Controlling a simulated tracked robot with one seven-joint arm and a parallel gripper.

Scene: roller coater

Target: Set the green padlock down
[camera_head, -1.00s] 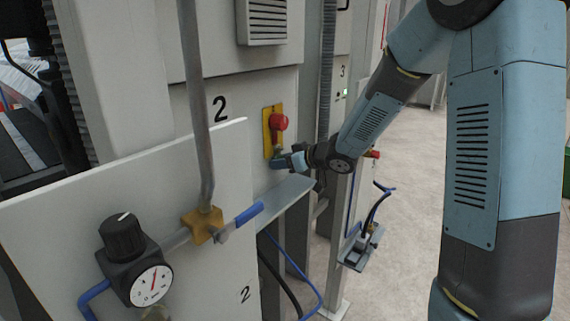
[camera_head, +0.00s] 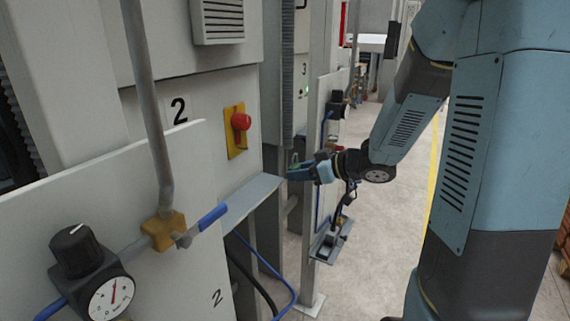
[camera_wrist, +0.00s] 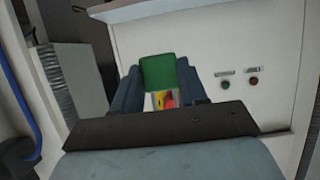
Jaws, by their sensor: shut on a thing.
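My gripper (camera_head: 297,170) is shut on the green padlock (camera_wrist: 158,72), which shows between the two blue-grey fingers in the wrist view. A small red and yellow patch (camera_wrist: 163,99) shows just below the padlock between the fingers. My gripper is in the air, right of the yellow plate with a red knob (camera_head: 240,121) and near the right end of a narrow grey ledge (camera_head: 255,192).
A vertical grey pipe with a blue-handled valve (camera_head: 165,228) and a gauge (camera_head: 111,298) stand in front at left. Blue and black hoses hang below the ledge. A small bracket (camera_head: 330,240) sticks out low on the right. Open floor (camera_head: 385,240) lies right of the machine.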

